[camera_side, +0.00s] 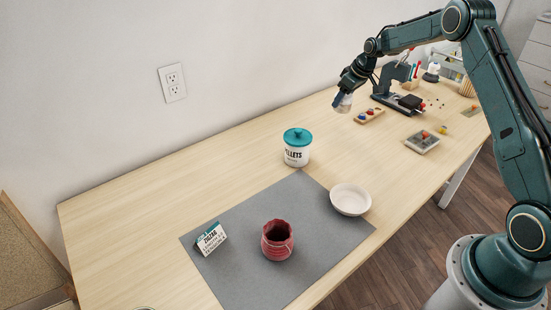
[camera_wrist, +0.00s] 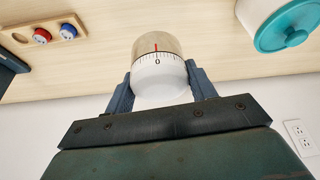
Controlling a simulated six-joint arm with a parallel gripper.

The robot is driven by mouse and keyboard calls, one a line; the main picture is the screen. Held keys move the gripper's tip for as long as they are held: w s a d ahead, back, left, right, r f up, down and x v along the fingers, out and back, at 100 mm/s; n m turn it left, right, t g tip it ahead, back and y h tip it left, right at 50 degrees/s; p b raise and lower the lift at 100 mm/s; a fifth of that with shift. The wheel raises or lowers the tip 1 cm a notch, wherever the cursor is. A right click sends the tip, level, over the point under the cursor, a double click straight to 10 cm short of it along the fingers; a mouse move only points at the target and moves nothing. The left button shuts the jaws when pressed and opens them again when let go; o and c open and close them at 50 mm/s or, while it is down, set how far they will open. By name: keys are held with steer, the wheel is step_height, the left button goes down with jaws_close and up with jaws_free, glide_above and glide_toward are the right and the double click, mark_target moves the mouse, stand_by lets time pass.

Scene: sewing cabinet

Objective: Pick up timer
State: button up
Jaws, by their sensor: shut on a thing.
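The timer (camera_wrist: 158,72) is a round white body with a dial marked 0, a red line and a tan top part. In the wrist view it sits between the two fingers of my gripper (camera_wrist: 158,88), which are shut on it. In the side view my gripper (camera_side: 346,91) is at the back of the table, and the pale timer (camera_side: 342,103) shows at its tip. It appears held above the wooden table, though the exact height is hard to tell.
A jar with a teal lid (camera_side: 297,148) stands left of my gripper. A wooden holder with colored pieces (camera_side: 368,116) is close on the right. The table's left part is clear.

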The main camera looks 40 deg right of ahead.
step_height(320, 180, up, 8)
steer(key=shift+r, duration=0.15)
steer(key=shift+a, duration=0.1)
stand_by(0.6)
